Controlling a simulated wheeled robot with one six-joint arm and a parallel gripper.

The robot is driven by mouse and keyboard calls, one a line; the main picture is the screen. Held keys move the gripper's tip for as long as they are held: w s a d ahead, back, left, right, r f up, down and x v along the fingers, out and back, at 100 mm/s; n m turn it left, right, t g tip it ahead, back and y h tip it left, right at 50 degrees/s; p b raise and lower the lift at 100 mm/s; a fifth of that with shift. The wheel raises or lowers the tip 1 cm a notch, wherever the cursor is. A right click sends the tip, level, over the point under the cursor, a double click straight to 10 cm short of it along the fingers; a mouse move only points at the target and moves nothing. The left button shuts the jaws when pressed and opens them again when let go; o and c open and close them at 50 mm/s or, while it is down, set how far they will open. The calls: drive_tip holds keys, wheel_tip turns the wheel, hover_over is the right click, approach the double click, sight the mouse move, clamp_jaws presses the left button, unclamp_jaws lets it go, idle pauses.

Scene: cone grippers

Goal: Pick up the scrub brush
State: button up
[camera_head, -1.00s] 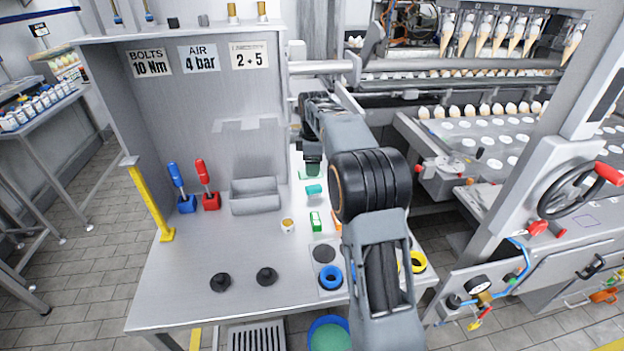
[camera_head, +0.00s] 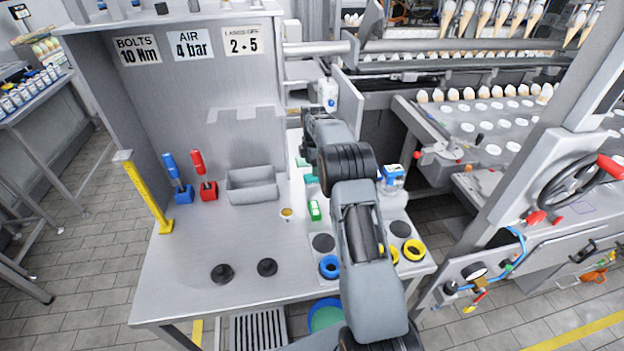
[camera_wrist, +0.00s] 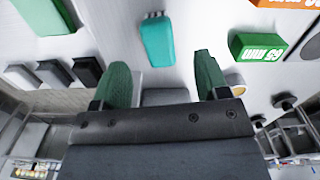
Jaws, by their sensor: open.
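In the head view my arm hides most of the gripper.
A green marked block (camera_wrist: 257,46) and an orange block (camera_wrist: 285,3) lie to the right in the wrist view. A grey bin (camera_head: 252,186), black knobs (camera_head: 222,273), and blue (camera_head: 329,266) and yellow rings (camera_head: 413,250) stand on the bench.

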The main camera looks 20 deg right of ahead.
sight(312, 179)
drive_tip(key=shift+w+a+f+p, duration=0.15)
drive_tip(key=shift+f+p, duration=0.3)
drive_tip(key=shift+f, duration=0.95)
drive_tip(key=shift+s+a+f+p, duration=0.1)
drive_tip(key=shift+f+p, duration=0.3)
drive_tip(key=shift+f, duration=1)
drive_tip(key=c, duration=1)
